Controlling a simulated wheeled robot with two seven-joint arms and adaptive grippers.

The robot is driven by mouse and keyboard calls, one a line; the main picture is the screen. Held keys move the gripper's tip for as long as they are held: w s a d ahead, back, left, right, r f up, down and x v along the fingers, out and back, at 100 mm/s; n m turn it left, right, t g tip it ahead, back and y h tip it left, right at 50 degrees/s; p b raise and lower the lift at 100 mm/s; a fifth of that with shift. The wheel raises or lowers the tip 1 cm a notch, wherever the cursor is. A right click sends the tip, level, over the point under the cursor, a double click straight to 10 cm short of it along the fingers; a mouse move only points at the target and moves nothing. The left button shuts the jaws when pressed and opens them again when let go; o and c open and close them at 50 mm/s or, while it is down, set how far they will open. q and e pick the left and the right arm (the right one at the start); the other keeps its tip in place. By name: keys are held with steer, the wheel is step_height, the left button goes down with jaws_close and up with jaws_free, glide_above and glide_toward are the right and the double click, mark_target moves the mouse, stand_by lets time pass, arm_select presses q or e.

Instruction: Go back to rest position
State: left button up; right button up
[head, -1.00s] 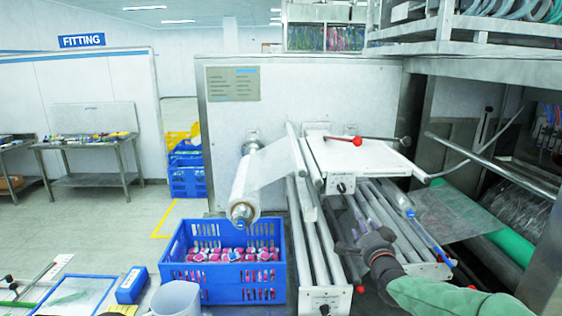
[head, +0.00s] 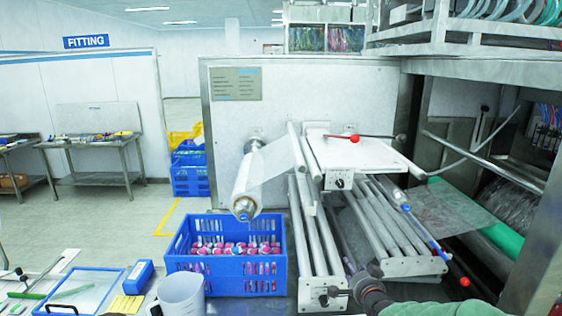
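My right gripper (head: 338,291) shows at the bottom, right of centre, in the head view. Its arm comes in from the lower right. It is in front of the lower end of the roller frame (head: 318,245), and I cannot tell whether they touch. The dark fingers blend into the rollers, so I cannot tell whether they are open or shut. No held object is clear. My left gripper is not in view.
A blue crate (head: 184,264) of pink and white pieces stands left of the rollers. A film roll (head: 247,183) juts out above it. A jug (head: 181,294), a blue box (head: 138,277) and a tray (head: 100,290) lie at lower left. Red-knobbed levers (head: 355,138) stick out.

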steer(key=s+a+f+n+g, duration=0.1)
steer(key=s+f+g, duration=0.1)
steer(key=s+f, duration=0.5)
steer(key=s+a+f+n+g+y, duration=0.1)
steer(key=s+a+f+g, duration=0.15)
steer(key=f, duration=0.95)
steer(key=s+a+f+n+g, duration=0.1)
steer(key=s+f+g, duration=0.3)
steer(key=f, duration=0.5)
steer(key=s+a+f+n+g+y, duration=0.15)
steer(key=s+f, duration=0.25)
steer(key=s, duration=0.5)
steer(key=s+a+f+n+g, duration=0.1)
steer(key=s+a+f+g, duration=0.3)
steer(key=s, duration=0.5)
steer(key=s+a+f+n+g+y, duration=0.1)
steer(key=s+f, duration=0.4)
steer(key=s, duration=0.4)
step_height(320, 180, down, 8)
steer(key=a+n+b, duration=0.1)
steer(key=b, duration=0.8)
steer(key=shift+w+a+t+b, duration=0.2)
steer(key=shift+w+t+b, duration=0.1)
steer(key=shift+w, duration=0.05)
